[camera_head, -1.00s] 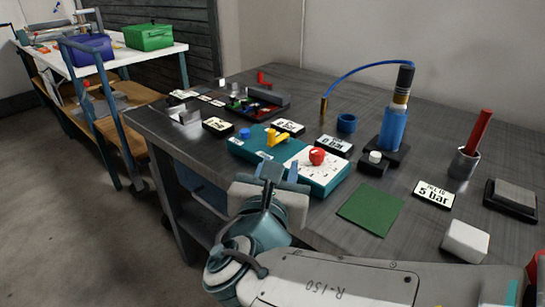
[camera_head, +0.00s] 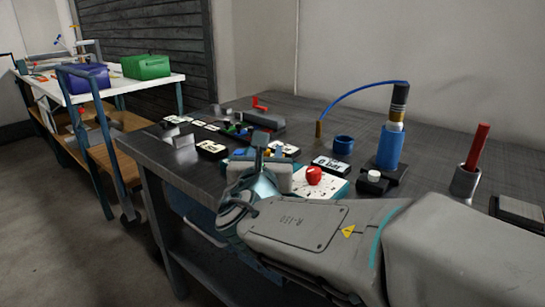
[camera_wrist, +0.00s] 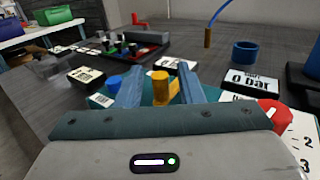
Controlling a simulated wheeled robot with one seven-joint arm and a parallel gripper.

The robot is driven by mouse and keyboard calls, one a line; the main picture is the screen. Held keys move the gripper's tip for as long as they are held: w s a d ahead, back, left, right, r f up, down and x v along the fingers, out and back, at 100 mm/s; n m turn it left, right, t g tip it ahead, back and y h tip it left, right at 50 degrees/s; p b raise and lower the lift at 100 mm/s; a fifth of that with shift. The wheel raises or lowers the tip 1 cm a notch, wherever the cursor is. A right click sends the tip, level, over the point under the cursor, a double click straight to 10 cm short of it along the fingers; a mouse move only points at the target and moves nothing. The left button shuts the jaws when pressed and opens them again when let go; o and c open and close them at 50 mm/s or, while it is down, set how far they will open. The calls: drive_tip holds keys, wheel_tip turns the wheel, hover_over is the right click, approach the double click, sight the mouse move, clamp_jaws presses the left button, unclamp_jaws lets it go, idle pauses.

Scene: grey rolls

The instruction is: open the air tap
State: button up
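The yellow tap handle (camera_wrist: 161,88) stands on a teal panel (camera_wrist: 98,100) on the bench. In the wrist view it shows between the two blue fingers of my gripper (camera_wrist: 158,80), which is open. I cannot tell whether either finger touches it. A blue knob (camera_wrist: 115,81) is just left of the left finger. A red knob (camera_head: 314,175) sits on the white dial plate (camera_head: 330,187) at the right of the panel. In the head view my arm and gripper (camera_head: 264,150) hide most of the panel and the tap.
A "0 bar" sign (camera_head: 329,166) stands behind the dial. A blue cylinder (camera_head: 390,147) with a hose and a blue ring (camera_head: 343,145) are further back. A red rod stands in a metal cup (camera_head: 465,183) at right. A dark tray (camera_wrist: 122,50) of small parts lies beyond the tap.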

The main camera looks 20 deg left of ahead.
drive_tip(key=shift+w, duration=0.25)
clamp_jaws()
